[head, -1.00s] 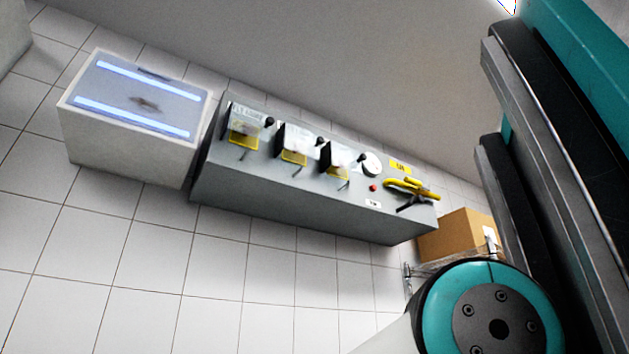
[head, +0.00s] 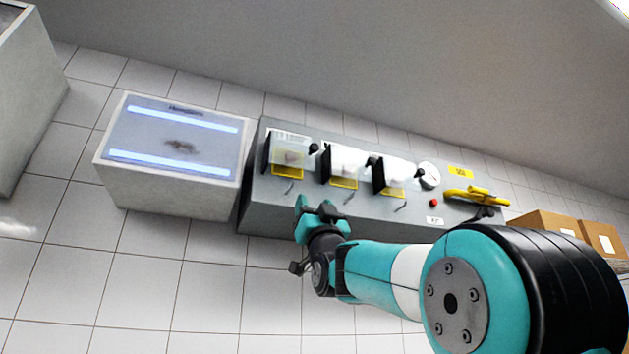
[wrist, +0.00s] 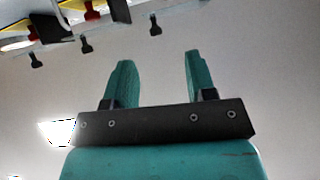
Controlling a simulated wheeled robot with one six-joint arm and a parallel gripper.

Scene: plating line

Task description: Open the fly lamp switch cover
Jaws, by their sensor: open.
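A grey panel (head: 262,205) carries three clear switch covers in a row: the left (head: 291,148), the middle (head: 346,160) and the right (head: 396,172). Each hangs over a yellow plate, has a black knob at its side and looks closed. The labels are too small to read, so I cannot tell which is the fly lamp's. My gripper (head: 315,208) is open and empty in front of the panel's lower edge, below the left and middle covers. In the wrist view its fingers (wrist: 158,65) are apart, with parts of the panel at the top left.
A white fly lamp (head: 165,190) with two lit tubes is left of the panel. A gauge (head: 428,176), a red button (head: 434,203) and a yellow handle (head: 474,196) sit on the panel's right part. Cardboard boxes (head: 545,222) stand at far right.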

